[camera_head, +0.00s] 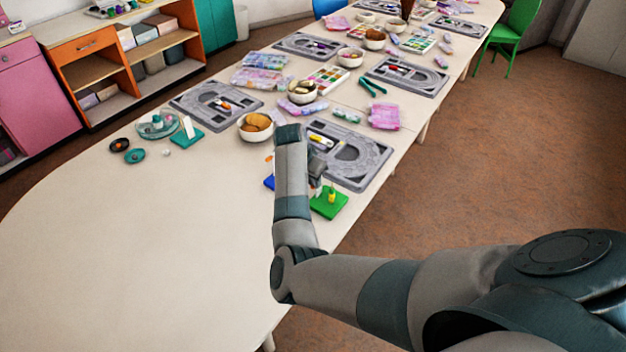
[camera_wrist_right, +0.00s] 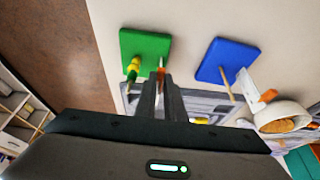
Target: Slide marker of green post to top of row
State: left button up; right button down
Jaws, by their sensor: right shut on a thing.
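The green post's square green base (camera_head: 328,206) stands near the table's right edge and also shows in the right wrist view (camera_wrist_right: 147,43). A yellow and green piece (camera_wrist_right: 133,68) is on this base, left of my fingertips. My right gripper (camera_wrist_right: 160,82) is over the base's lower right part, its fingers closed on a small orange marker (camera_wrist_right: 161,66), mostly hidden by them. In the head view my right gripper (camera_head: 316,172) is partly hidden behind my forearm. My left gripper is out of view.
A blue base (camera_wrist_right: 226,60) with a thin post and a white card stands beside the green one. A grey bead board (camera_head: 370,165) lies behind. A bowl (camera_head: 254,128) and a teal base (camera_head: 187,140) stand to the left. The near left table is clear.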

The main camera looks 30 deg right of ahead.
jog(key=c, duration=1.8)
grip_release()
jog(key=shift+o, duration=0.2)
jog(key=shift+r, duration=0.1)
jog(key=b+v, duration=0.4)
jog(key=v, duration=1.3)
jog(key=shift+s, duration=0.1)
